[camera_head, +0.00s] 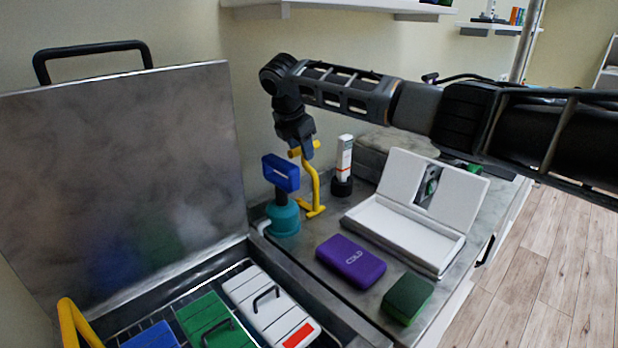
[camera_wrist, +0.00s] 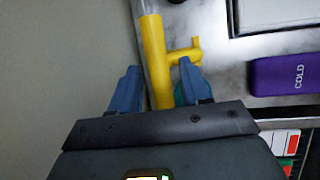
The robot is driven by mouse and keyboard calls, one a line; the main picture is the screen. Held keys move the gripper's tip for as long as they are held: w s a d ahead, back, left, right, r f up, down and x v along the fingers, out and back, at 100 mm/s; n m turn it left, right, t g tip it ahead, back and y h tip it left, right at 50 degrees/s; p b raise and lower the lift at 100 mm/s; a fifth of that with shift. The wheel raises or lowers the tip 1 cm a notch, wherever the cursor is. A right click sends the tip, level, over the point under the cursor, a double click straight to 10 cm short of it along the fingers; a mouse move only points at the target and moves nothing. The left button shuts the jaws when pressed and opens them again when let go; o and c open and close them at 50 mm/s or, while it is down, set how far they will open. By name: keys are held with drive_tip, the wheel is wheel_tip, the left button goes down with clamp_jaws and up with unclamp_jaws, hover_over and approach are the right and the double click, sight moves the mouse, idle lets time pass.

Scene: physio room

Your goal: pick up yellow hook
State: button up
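The yellow hook (camera_head: 314,188) stands upright on the grey counter near the back wall, its foot bent out at the bottom. In the wrist view the yellow hook (camera_wrist: 154,52) runs up between my two fingers, with a short branch to the right. My gripper (camera_head: 301,150) points down at the hook's top end, which it partly hides. In the wrist view my gripper (camera_wrist: 158,78) is open, with a finger on each side of the hook and a gap at the left. I cannot tell whether the right finger touches it.
A white open box (camera_head: 400,235), purple cold pack (camera_head: 350,261) and green block (camera_head: 407,298) lie nearer. An open metal case (camera_head: 130,180) fills the left.

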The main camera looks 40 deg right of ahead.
clamp_jaws()
